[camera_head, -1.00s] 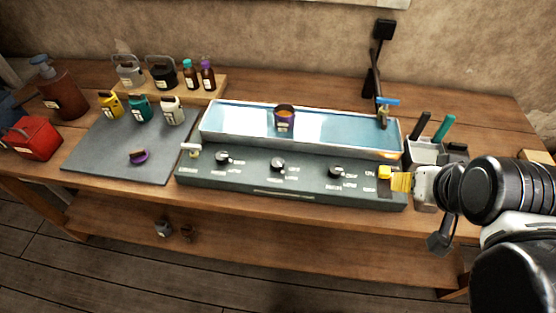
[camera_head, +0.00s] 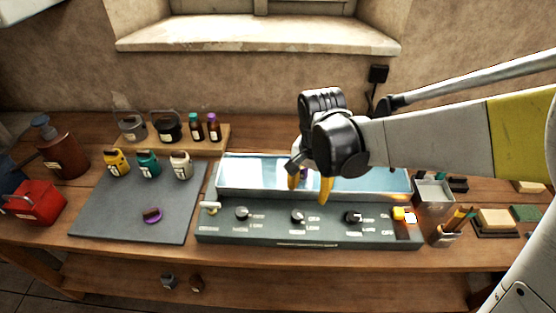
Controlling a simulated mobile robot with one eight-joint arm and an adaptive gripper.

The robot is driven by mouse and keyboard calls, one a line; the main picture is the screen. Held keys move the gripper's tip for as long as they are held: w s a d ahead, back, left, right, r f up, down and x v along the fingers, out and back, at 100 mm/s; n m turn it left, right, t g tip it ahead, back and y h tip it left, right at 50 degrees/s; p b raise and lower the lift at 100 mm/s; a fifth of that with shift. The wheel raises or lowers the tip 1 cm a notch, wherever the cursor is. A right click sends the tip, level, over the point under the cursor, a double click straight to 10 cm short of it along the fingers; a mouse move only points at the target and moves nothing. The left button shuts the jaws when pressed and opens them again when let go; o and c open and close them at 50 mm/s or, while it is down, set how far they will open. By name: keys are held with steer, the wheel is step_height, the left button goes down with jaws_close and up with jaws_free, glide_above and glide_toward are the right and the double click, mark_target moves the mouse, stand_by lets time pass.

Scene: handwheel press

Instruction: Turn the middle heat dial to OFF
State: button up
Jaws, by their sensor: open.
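The heat panel (camera_head: 330,237) is a dark green-grey strip along the front of the water trough. It carries three black dials in a row. The middle heat dial (camera_head: 298,216) has small white labels to its right, too small to read surely. The left dial (camera_head: 242,213) and right dial (camera_head: 353,216) stand on either side. My gripper (camera_head: 309,188) has yellow fingertips, is open and points down just above and behind the middle dial, apart from it as far as I can tell. It hides part of the trough and most of the purple cup in it.
The trough (camera_head: 240,174) lies behind the dials. A grey mat (camera_head: 105,215) with small pots lies left. Sponges (camera_head: 494,219) and a brush holder (camera_head: 444,233) stand right.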

mark_target(298, 214)
steer(key=f+b, duration=0.1)
steer(key=f, duration=0.3)
steer(key=a+f+b, duration=0.1)
steer(key=f, duration=0.3)
steer(key=a+f+b, duration=0.1)
steer(key=f, duration=0.3)
steer(key=shift+w, duration=0.25)
steer(key=c, duration=1.2)
